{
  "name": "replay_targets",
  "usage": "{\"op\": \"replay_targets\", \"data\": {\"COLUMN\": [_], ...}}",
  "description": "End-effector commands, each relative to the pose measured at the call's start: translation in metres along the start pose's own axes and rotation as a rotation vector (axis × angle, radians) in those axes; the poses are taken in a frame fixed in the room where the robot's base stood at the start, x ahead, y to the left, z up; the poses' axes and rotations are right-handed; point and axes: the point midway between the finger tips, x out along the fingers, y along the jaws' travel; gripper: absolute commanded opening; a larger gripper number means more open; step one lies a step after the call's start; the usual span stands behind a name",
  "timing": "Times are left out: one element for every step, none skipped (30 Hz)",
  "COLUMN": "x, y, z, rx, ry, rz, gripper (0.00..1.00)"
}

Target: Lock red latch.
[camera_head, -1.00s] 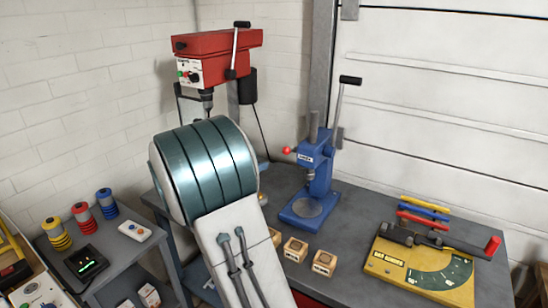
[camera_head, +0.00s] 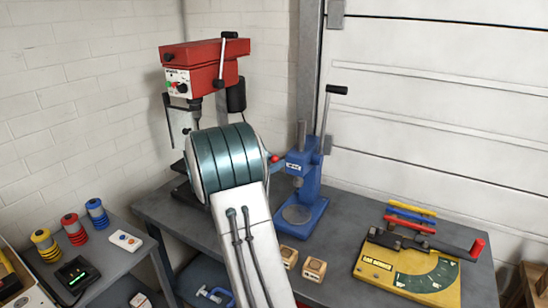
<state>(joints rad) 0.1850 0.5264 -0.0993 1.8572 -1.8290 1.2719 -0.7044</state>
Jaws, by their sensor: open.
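I cannot make out for certain which part is the red latch. Red parts in view are the red drill press (camera_head: 205,62) at the back left, a red knob (camera_head: 274,159) beside the blue press, a red bar (camera_head: 410,226), and the red-ended handle (camera_head: 477,248) of the yellow and green bender (camera_head: 405,268) at the right of the bench. My arm, with a white link and a teal joint, rises in front of the bench and covers part of it. My gripper is not in view.
The blue arbor press (camera_head: 303,185) stands mid-bench with its lever up. Two wooden blocks (camera_head: 314,269) lie near the front edge. A lower side table at left holds striped cylinders (camera_head: 74,229) and a white remote (camera_head: 125,241).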

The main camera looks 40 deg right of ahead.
Motion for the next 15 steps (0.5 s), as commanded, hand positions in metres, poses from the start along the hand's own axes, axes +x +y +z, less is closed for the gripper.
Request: {"op": "replay_targets", "data": {"x": [0.007,0.009,0.012,0.014,0.015,0.017,0.018,0.018,0.019,0.019,0.019,0.018,0.018,0.018,0.018], "y": [-0.001,-0.001,0.0,0.0,0.0,0.0,0.0,0.0,0.0,0.0,0.0,0.0,0.0,0.0,0.0], "z": [0.001,0.001,0.0,0.0,0.0,0.0,0.0,0.0,0.0,0.0,-0.001,-0.001,-0.001,-0.001,-0.001], "rx": [-0.001,-0.001,-0.001,-0.001,-0.001,0.0,0.0,0.0,0.0,0.0,0.0,0.0,0.0,0.0,0.0], "ry": [0.001,0.001,0.001,0.001,0.001,0.001,0.001,0.001,0.001,0.001,0.001,0.001,0.001,0.001,0.001], "rz": [-0.003,-0.002,-0.001,0.0,0.0,0.0,0.0,0.0,0.0,0.0,0.001,0.0,0.0,0.0,0.0], "gripper": [0.43,0.43,0.43,0.43,0.43,0.43,0.43,0.43,0.43,0.43,0.43,0.43,0.43,0.43,0.4]}}
